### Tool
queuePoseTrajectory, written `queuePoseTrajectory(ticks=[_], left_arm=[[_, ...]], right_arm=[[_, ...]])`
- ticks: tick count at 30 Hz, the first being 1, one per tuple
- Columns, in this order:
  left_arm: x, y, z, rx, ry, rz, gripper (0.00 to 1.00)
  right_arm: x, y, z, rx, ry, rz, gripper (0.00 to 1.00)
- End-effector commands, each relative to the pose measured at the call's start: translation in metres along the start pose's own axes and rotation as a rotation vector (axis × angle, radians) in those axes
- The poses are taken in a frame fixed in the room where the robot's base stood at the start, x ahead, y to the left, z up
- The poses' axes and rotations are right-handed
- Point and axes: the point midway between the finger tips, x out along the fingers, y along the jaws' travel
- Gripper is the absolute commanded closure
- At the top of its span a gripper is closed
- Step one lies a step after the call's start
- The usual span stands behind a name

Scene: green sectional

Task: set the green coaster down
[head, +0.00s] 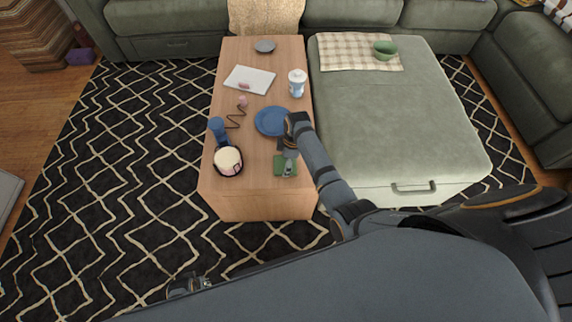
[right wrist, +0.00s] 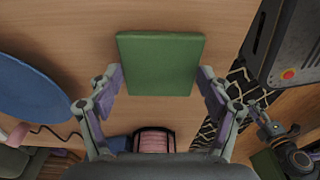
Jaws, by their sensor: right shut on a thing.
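The green coaster (head: 279,169) is a flat square near the front right of the wooden coffee table (head: 262,207). My right gripper (head: 288,168) is over it and shut on it. In the right wrist view the coaster (right wrist: 160,64) sits between the two fingers, with the wooden tabletop behind it. I cannot tell whether it touches the table or hangs just above it. My left gripper (head: 188,285) shows small at the bottom of the head view, away from the table; its fingers are too unclear to read.
A blue plate (head: 268,122) lies just behind the coaster. A cream-topped round item (head: 228,158) and a blue cup-like item (head: 217,129) stand to the left. A white-and-blue canister (head: 297,83) and a white board (head: 240,77) are farther back. A green ottoman (head: 400,120) flanks the right.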

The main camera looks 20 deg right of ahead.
Motion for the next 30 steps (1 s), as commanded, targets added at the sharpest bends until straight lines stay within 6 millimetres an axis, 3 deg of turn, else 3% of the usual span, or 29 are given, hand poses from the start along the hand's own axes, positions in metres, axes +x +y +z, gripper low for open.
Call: queuePoseTrajectory(ticks=[11,12,16,26,30], left_arm=[[-0.002,0.0,-0.003,0.0,0.001,0.0,0.68],[-0.003,0.0,-0.004,0.0,0.002,0.0,0.68],[-0.003,0.0,-0.004,0.0,0.002,0.0,0.68],[-0.003,0.0,-0.004,0.0,0.003,0.0,0.68],[-0.003,-0.001,0.004,0.001,-0.004,-0.001,0.68]], right_arm=[[0.003,0.0,0.0,0.0,0.0,-0.001,0.5],[0.002,0.0,0.0,0.0,0.0,0.0,0.16],[0.002,0.0,0.0,0.0,0.0,0.0,0.0],[0.002,0.0,0.0,0.0,0.0,0.0,0.0],[-0.015,0.001,-0.001,0.0,0.001,0.002,0.0]])
